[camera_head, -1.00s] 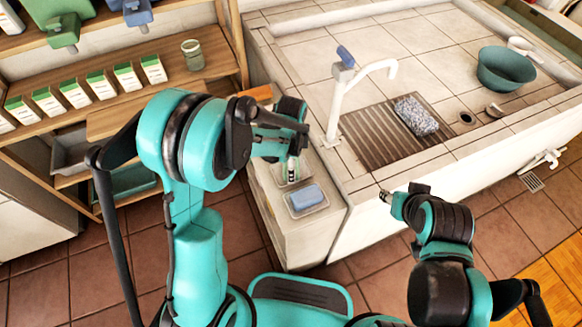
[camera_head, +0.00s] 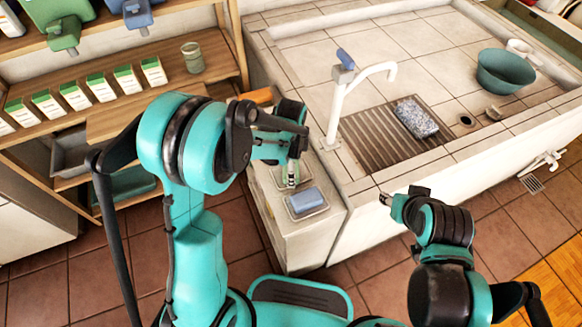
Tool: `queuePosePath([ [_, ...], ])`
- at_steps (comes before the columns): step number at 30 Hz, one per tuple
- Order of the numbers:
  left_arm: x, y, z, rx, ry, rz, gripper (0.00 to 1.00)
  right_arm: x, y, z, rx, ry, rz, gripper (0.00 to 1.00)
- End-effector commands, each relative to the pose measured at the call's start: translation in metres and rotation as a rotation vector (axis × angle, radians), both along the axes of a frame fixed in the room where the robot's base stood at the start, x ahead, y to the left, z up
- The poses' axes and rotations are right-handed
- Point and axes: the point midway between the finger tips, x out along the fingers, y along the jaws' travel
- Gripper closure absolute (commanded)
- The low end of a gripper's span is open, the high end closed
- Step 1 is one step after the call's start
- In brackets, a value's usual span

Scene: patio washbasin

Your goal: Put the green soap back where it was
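A blue soap (camera_head: 306,199) lies on a small soap dish (camera_head: 309,213) on the ledge beside the basin. A second dish (camera_head: 277,185) sits behind it, partly covered by my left gripper (camera_head: 291,178). My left gripper points down over this second dish. A small pale green patch shows at its fingers, perhaps the green soap; the fingers and arm hide most of it. I cannot tell whether the fingers are closed on it. My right gripper (camera_head: 384,198) is in front of the basin's front wall, away from the dishes, with its fingertips together and nothing visible in them.
A white tap (camera_head: 342,100) stands behind the ledge, next to a slatted drain grate with a speckled sponge (camera_head: 415,118). A teal bowl (camera_head: 506,70) is at the back right. Shelves with several green-and-white boxes (camera_head: 103,88) and a jar (camera_head: 192,57) stand at the left.

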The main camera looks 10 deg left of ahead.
Motion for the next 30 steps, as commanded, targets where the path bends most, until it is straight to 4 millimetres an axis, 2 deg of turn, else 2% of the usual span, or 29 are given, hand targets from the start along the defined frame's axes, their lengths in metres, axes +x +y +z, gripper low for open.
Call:
queuePosePath([
  [6,0.0,0.0,0.051,0.0,0.0,0.0,0.03,0.0,0.0,0.022,0.0,0.0,0.0,0.6],
  [12,0.0,0.0,0.092,0.0,0.0,0.0,0.03,0.0,0.0,0.037,0.0,0.0,0.0,0.6],
  [20,-0.001,0.001,0.118,-0.001,-0.005,0.011,0.03,0.0,0.0,0.044,0.0,0.0,0.0,0.6],
  [25,-0.014,0.011,0.14,-0.013,-0.06,0.137,0.03,0.0,0.0,0.043,0.0,0.0,0.0,0.6],
  [30,-0.04,0.027,0.173,-0.053,-0.167,0.382,0.03,0.0,0.0,0.043,0.0,0.0,0.0,0.6],
])
